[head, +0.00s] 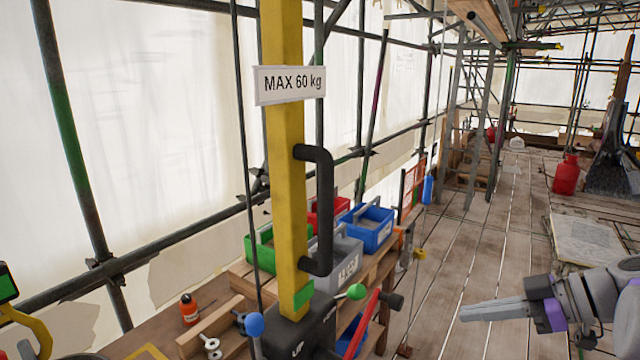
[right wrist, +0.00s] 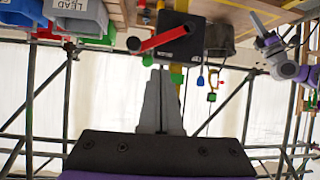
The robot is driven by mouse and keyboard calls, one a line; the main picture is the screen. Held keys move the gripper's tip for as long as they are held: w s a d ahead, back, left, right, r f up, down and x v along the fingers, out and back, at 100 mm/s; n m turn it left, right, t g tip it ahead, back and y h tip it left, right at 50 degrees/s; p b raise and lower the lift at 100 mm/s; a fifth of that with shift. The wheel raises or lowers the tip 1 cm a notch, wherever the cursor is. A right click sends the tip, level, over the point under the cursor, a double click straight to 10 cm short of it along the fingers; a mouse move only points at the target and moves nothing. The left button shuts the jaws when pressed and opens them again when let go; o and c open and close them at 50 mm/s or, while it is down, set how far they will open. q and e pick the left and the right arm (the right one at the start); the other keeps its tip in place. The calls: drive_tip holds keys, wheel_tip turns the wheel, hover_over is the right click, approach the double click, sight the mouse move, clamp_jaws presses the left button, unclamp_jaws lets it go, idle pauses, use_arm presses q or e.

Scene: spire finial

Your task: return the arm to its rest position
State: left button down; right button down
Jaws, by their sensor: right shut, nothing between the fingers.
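My right gripper (head: 464,312) comes in from the lower right in the head view. Its grey fingers are together with nothing between them, in open air over the plank floor. In the right wrist view the shut fingers (right wrist: 160,72) point toward the dark box of the hoist. The picture there is upside down. My left gripper is not in the head view. A grey and purple arm of mine shows at the upper right of the right wrist view (right wrist: 285,62), and its fingers are too small to read.
A yellow hoist post (head: 285,180) with a black handle (head: 326,200) and a red lever (head: 361,322) stands left of my right gripper. Behind are a blue bin (head: 368,232), a grey bin (head: 345,262) and a green bin (head: 262,255). A red canister (head: 566,176) stands on open planks.

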drive_tip(key=s+a+f+m+g+h, duration=0.1)
drive_tip(key=s+a+f+m+h, duration=0.3)
drive_tip(key=f, duration=0.4)
drive_tip(key=s+a+f+m+g+h, duration=0.1)
drive_tip(key=s+a+f+m, duration=0.2)
drive_tip(key=a+f, duration=0.35)
drive_tip(key=s+f+m+h, duration=0.2)
drive_tip(key=s+f, duration=0.2)
drive_tip(key=f, duration=0.3)
drive_tip(key=s+d+f+m+t+h, duration=0.1)
drive_tip(key=s+f+m+h, duration=0.2)
drive_tip(key=f, duration=0.4)
drive_tip(key=shift+s+d+f+t, duration=0.2)
drive_tip(key=shift+s+f+t, duration=0.1)
drive_tip(key=shift+s, duration=0.45)
